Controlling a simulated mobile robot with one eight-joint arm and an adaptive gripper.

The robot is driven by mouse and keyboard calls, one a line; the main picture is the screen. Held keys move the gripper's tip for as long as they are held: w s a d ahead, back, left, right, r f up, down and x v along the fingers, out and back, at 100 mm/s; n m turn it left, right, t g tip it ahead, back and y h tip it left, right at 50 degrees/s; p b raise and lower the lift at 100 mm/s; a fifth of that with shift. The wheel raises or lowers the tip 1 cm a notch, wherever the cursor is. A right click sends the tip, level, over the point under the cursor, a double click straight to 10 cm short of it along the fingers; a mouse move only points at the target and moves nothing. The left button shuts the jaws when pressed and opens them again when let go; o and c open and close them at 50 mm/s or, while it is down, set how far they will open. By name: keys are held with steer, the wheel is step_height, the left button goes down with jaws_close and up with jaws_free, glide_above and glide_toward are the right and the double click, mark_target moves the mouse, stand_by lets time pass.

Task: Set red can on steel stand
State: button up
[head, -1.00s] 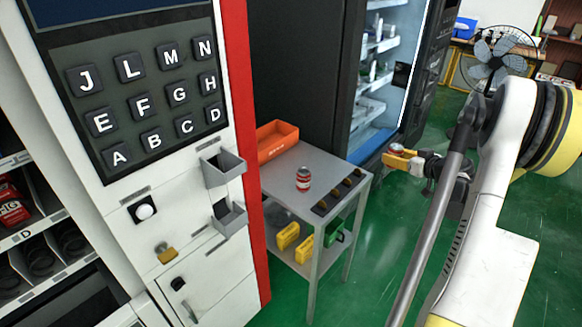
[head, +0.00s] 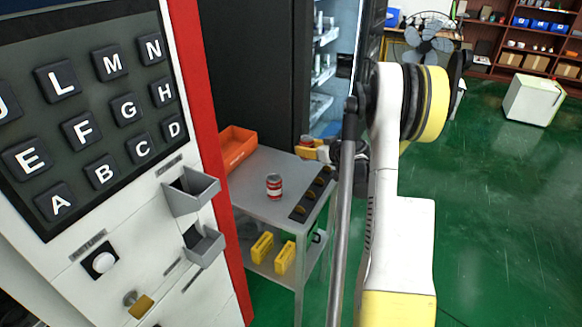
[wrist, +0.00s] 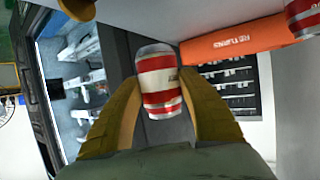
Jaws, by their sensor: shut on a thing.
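My gripper (head: 313,151) is shut on a red-and-white can (head: 306,141) near the back right edge of the steel stand (head: 250,205). In the wrist view the held can (wrist: 160,78) sits between the two yellow fingers of my gripper (wrist: 160,105). A second red-and-white can (head: 274,187) stands upright on the stand's top. It also seems to show at the upper right of the wrist view (wrist: 304,17). I cannot tell how high the held can is above the stand.
An orange bin (head: 237,146) sits at the stand's back left. A dark strip with several yellowish pieces (head: 312,193) lies along its right edge. Yellow containers (head: 262,247) are on the lower shelf. The lettered vending machine (head: 100,110) is close on the left.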

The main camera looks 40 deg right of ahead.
steer(key=w+a+f, duration=0.1)
steer(key=w+a+f+b, duration=0.1)
steer(key=w, duration=0.1)
steer(key=shift+a+f, duration=0.1)
steer(key=shift+f, duration=0.05)
step_height(320, 180, down, 4)
steer(key=shift+f+b, duration=0.1)
steer(key=shift+b, duration=1.1)
steer(key=o, duration=1.2)
steer(key=shift+o, duration=0.2)
